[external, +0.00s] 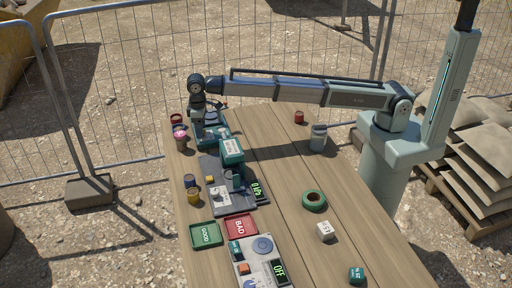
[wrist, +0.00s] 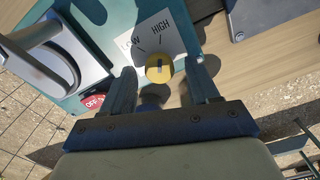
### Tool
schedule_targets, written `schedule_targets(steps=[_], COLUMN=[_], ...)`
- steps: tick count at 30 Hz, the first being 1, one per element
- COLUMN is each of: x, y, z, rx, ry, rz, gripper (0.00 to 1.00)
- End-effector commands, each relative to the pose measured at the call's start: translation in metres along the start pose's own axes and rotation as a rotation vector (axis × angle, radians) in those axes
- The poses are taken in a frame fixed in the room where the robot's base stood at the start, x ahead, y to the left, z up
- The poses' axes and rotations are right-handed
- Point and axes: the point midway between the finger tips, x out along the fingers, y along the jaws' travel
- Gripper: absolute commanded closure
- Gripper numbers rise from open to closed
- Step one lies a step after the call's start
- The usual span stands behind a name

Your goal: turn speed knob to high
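The speed knob is a round yellow knob (wrist: 158,68) with a dark slot-like mark, seen close up in the wrist view. It sits at the lower edge of a white label (wrist: 156,38) printed LOW on the left and HIGH on the right, on a teal machine (wrist: 112,18). The mark runs roughly upright; I cannot tell which word it points to. My gripper (wrist: 161,80) is open, with one finger on each side of the knob and gaps visible; contact is not clear. In the external view my wrist hangs over the far left of the table, and the knob is hidden.
On the table are a green GOOD tray (external: 206,235), a red BAD tray (external: 240,227), a green tape roll (external: 314,200) and several small pots.

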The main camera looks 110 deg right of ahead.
Motion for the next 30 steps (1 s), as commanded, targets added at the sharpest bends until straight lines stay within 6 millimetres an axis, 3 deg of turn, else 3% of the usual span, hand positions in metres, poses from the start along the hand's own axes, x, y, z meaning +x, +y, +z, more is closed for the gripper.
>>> schedule_targets(steps=[11,30], x=[-0.011,-0.121], y=[0.000,0.000], z=[-0.001,-0.001], rx=[0.000,0.000], ry=[0.000,0.001], rz=[0.000,0.000], gripper=[0.40,0.40])
